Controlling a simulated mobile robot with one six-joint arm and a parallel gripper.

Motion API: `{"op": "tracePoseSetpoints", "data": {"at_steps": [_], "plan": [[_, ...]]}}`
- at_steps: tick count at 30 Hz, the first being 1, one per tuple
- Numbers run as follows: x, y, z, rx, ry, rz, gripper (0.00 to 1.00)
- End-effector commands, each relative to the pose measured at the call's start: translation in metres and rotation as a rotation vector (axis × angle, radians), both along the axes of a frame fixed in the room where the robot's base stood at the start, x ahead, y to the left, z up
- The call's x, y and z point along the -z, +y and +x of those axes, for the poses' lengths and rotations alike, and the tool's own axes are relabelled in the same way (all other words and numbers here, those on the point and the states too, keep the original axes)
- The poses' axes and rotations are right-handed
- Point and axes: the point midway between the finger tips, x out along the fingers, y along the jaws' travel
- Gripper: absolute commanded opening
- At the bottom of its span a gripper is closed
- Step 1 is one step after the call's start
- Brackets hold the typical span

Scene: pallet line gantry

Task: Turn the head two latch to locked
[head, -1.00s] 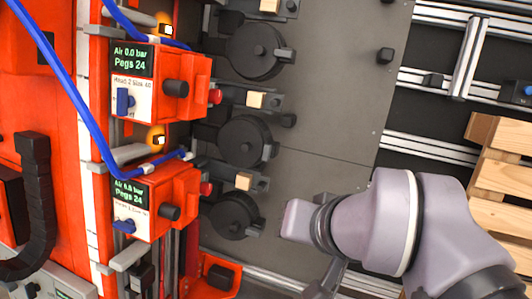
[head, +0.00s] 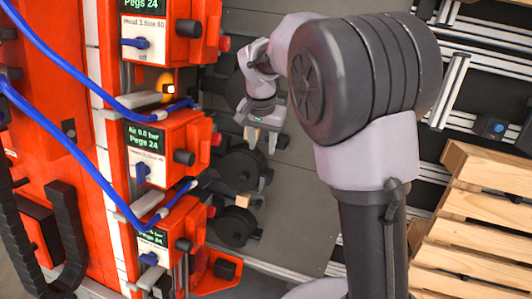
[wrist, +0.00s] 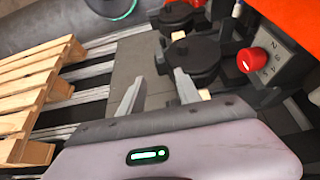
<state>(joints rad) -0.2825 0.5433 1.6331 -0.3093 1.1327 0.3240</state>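The middle red head box (head: 165,143) reads "Air 0.0 bar, Pegs 24"; its head label is too blurred to read surely. It has a blue lever (head: 142,172), a black knob (head: 184,157) and a red button at its right. Black round parts (head: 240,172) sit to its right on the grey plate. I cannot tell which part is the latch or its position. My gripper (head: 262,141) points down above and right of these parts. It is open, fingers spread, beside a small tan block (head: 254,133). In the wrist view, my gripper (wrist: 158,92) shows no held object.
A red head box above reads "Head 3" (head: 165,30); another red box (head: 170,228) is below. Blue hoses (head: 75,140) loop across the left. A wooden pallet (head: 475,215) lies at the right. The wrist view shows a red dial (wrist: 251,59) with numbers.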

Motion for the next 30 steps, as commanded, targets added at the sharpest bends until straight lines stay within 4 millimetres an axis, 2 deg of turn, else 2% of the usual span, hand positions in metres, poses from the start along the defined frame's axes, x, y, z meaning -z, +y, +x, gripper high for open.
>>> {"op": "tracePoseSetpoints", "data": {"at_steps": [1,3,9,15,21,28,29,30], "plan": [[0.018,0.0,-0.001,0.0,0.004,-0.001,0.4],[0.04,-0.001,-0.001,-0.001,0.004,-0.001,0.4],[0.1,-0.001,-0.002,0.0,0.004,0.0,0.4],[0.139,-0.001,-0.001,0.0,0.002,0.001,0.4],[0.152,0.0,-0.001,0.0,0.0,0.001,0.4],[0.153,0.0,-0.001,0.0,-0.001,0.002,0.4],[0.153,0.0,-0.001,0.0,-0.001,0.002,0.38],[0.153,0.0,-0.001,0.0,-0.001,0.002,0.3]]}}
